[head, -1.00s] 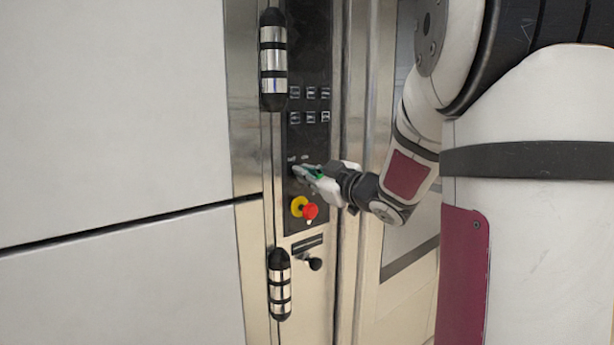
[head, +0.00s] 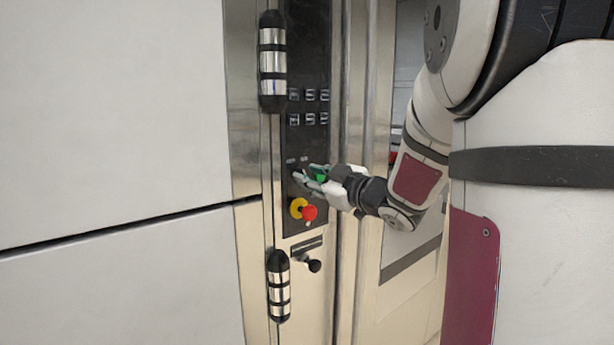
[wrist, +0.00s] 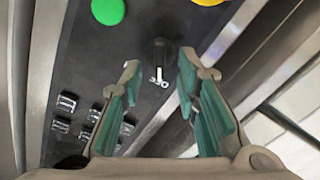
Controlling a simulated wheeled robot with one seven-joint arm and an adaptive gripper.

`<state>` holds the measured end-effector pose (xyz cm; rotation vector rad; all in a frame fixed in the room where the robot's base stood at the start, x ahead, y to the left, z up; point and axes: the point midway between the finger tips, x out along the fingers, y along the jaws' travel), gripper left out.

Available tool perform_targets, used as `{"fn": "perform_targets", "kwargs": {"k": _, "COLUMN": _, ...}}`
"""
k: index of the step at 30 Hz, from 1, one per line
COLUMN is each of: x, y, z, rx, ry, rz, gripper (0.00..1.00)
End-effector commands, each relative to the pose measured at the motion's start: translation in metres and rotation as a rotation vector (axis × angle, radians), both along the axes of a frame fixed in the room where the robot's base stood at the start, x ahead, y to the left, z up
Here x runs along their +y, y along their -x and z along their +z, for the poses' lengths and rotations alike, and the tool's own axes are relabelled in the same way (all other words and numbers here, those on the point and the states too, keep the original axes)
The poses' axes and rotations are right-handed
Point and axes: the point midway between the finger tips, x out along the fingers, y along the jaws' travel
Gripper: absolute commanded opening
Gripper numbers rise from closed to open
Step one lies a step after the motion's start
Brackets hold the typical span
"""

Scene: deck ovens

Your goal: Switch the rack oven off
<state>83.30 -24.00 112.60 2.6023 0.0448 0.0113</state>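The rack oven's dark control panel (head: 308,140) stands left of my arm in the head view. A black rotary knob (wrist: 158,52) with small white lettering beside it shows in the wrist view. My gripper (head: 306,180) is at the panel, above the emergency stop. In the wrist view my gripper (wrist: 160,66) is open, its teal-padded fingers apart and empty. The knob lies just beyond the tips, in line with the gap; I cannot tell whether either finger touches it. In the head view my fingers largely hide the knob, and its setting is unclear.
A red emergency stop on a yellow base (head: 303,209) sits just below my gripper. A round green button (wrist: 108,11) and several rocker switches (wrist: 64,104) are on the panel. Banded door hinges (head: 272,60) stand out left of the panel.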

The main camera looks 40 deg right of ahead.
Motion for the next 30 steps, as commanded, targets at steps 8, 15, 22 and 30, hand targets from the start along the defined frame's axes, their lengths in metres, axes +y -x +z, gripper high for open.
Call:
{"fn": "perform_targets", "kwargs": {"k": 8, "x": -0.003, "y": 0.058, "z": 0.0, "rx": 0.0, "ry": 0.0, "rz": -0.004, "gripper": 0.29}}
{"fn": "perform_targets", "kwargs": {"k": 15, "x": -0.004, "y": 0.092, "z": 0.0, "rx": 0.0, "ry": 0.0, "rz": -0.002, "gripper": 0.29}}
{"fn": "perform_targets", "kwargs": {"k": 22, "x": -0.003, "y": 0.101, "z": 0.0, "rx": 0.0, "ry": 0.0, "rz": 0.0, "gripper": 0.29}}
{"fn": "perform_targets", "kwargs": {"k": 30, "x": -0.003, "y": 0.101, "z": 0.0, "rx": 0.001, "ry": 0.0, "rz": -0.001, "gripper": 0.29}}
